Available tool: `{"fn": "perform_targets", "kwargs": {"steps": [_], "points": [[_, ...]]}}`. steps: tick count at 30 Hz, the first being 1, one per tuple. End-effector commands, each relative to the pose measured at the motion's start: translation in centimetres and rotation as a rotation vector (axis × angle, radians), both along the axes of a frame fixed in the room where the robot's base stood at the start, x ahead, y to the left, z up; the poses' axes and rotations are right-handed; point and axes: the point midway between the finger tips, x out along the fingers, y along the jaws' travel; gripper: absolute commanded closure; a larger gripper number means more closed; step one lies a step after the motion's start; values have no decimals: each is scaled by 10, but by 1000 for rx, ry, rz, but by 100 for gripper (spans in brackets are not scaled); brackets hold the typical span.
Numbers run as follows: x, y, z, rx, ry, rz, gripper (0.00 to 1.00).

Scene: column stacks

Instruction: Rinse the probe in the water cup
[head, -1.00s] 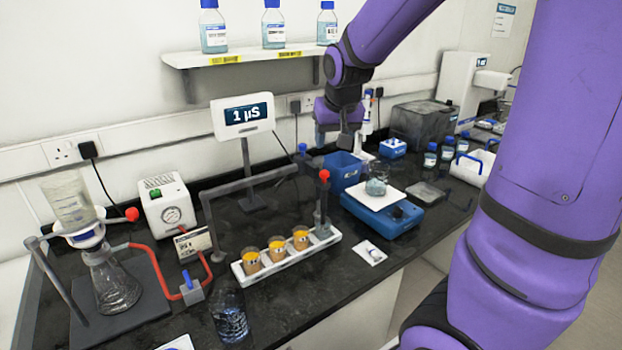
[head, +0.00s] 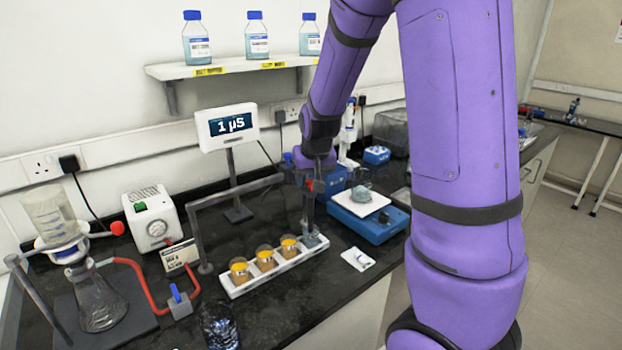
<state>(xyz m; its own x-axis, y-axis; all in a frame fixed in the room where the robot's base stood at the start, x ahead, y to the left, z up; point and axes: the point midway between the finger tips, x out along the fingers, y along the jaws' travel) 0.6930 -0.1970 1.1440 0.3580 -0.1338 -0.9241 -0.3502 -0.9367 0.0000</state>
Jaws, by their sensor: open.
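My gripper (head: 312,180) is open and points down at the upper end of the probe (head: 309,208), a grey upright stem with a red top. The fingers are close around or beside the red top; contact cannot be told. The probe stands at the right end of a white tray (head: 232,291). Three small cups (head: 265,261) with orange contents sit in a row in that tray. A clear glass vessel with bluish liquid (head: 220,330), possibly the water cup, stands at the front edge of the picture. The meter display (head: 229,126) reads 1 µS.
A grey bent bar (head: 235,194) arches behind the tray. A filter flask (head: 97,300) and a pump (head: 155,217) stand left.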

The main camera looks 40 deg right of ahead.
Motion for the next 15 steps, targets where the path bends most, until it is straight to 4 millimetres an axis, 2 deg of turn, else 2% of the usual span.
{"fn": "perform_targets", "kwargs": {"steps": [12,13,15], "points": [[2,-1,-6,0,-1,-1,45],[2,-1,-6,0,-1,-1,50],[2,-1,-6,0,-1,-1,66]]}}
